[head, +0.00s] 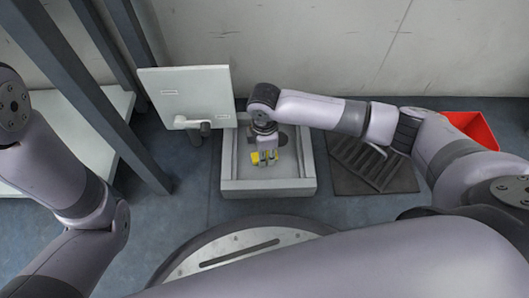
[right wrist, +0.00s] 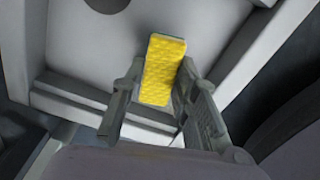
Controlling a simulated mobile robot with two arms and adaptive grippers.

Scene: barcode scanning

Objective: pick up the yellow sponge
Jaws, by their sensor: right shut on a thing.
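The yellow sponge (head: 256,158) is in the head view inside the grey sink-like tray (head: 268,185). In the right wrist view the sponge (right wrist: 162,70) is a bright yellow textured block between the two fingers. My right gripper (head: 264,156) reaches down into the tray from above and is shut on the sponge; its fingers (right wrist: 160,105) lie on either side of it in the right wrist view. The fingers hide part of the sponge in the head view. I cannot tell whether the sponge touches the tray floor. My left arm is at the left edge of the head view; its gripper is not seen.
A white monitor-like panel (head: 170,88) on a stand is left of the tray. A dark ribbed mat (head: 370,168) lies right of it, with a red bin (head: 470,127) farther right. A shelf with dark posts (head: 100,90) stands at the left. A wall is behind.

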